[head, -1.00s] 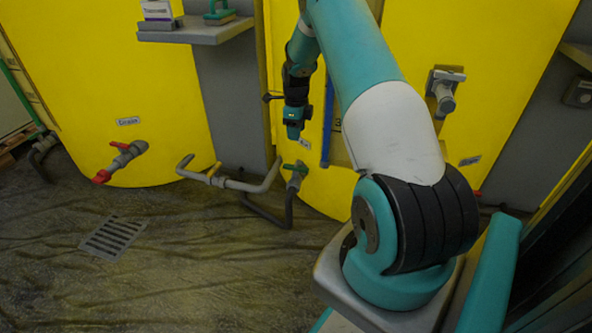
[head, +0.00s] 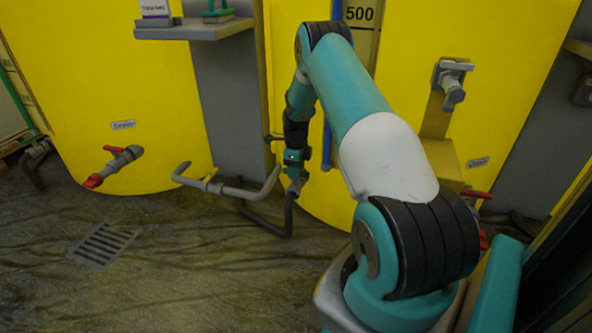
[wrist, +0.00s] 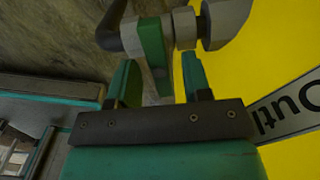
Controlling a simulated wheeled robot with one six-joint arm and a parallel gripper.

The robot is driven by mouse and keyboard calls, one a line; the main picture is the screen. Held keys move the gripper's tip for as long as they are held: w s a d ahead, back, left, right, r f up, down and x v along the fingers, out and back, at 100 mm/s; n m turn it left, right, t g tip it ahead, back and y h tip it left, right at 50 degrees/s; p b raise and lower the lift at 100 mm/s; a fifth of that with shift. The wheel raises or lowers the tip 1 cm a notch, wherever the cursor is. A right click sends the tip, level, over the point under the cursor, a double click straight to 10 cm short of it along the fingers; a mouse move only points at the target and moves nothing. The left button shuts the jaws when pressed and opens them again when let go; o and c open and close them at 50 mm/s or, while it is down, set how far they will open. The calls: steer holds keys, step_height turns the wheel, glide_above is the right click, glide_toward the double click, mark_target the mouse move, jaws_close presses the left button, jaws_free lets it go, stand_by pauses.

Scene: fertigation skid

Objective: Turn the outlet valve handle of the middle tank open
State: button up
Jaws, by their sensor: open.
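The middle tank (head: 322,205) is yellow, with a 500 scale plate above my arm. In the head view my gripper (head: 296,178) is low at its front, over the outlet valve, and hides most of it. In the wrist view the green valve handle (wrist: 152,43) lies ahead of and partly between the two fingers of my gripper (wrist: 160,65). The fingers are apart, and I cannot tell whether either touches the handle. The grey valve body (wrist: 186,28) is beyond it. A label starting "Outl" (wrist: 290,112) is on the yellow wall at right.
A grey pipe (head: 235,185) runs left from the outlet area, close to my gripper. A red-handled valve (head: 93,180) is on the left tank, and another red handle (head: 478,193) is at right. A floor grate (head: 103,245) lies at left. A grey shelf (head: 195,29) juts out above.

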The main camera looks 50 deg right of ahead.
steer(key=shift+c, duration=0.4)
jaws_close()
